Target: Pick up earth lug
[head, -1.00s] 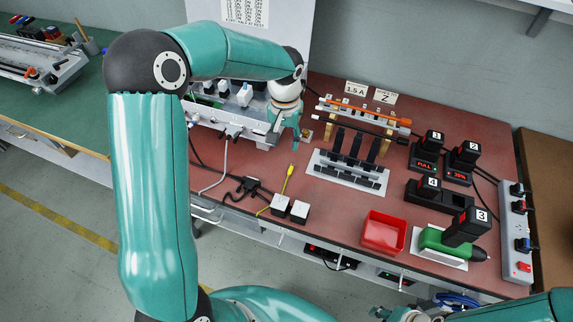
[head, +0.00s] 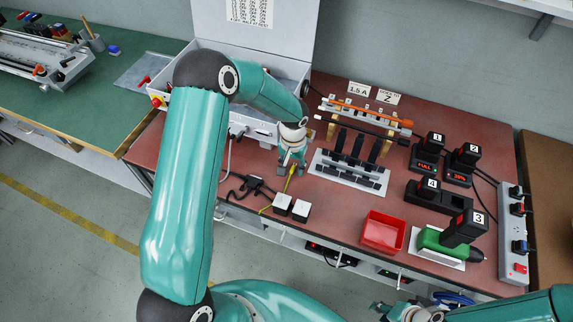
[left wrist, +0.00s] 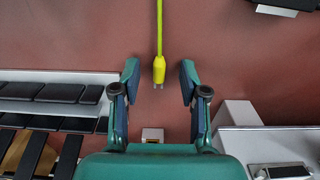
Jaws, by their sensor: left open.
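The earth lug (left wrist: 159,72) has a bright yellow sleeve and a small metal tip, on a thin yellow cable (left wrist: 159,25) running away over the red-brown bench top. In the left wrist view it lies midway between the fingertips of my open left gripper (left wrist: 159,78), with a gap on each side. In the head view my left gripper (head: 291,170) hangs over the lug and hides its tip; the yellow cable (head: 267,209) shows below it. Whether the fingers are level with the lug is hard to tell. My right gripper (head: 398,313) is partly visible at the bottom edge; its jaws are unclear.
A grey rack with black slots (head: 347,175) stands right of my left gripper. A red tray (head: 384,232), a green tool (head: 436,241) and black chargers (head: 425,158) are farther right.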

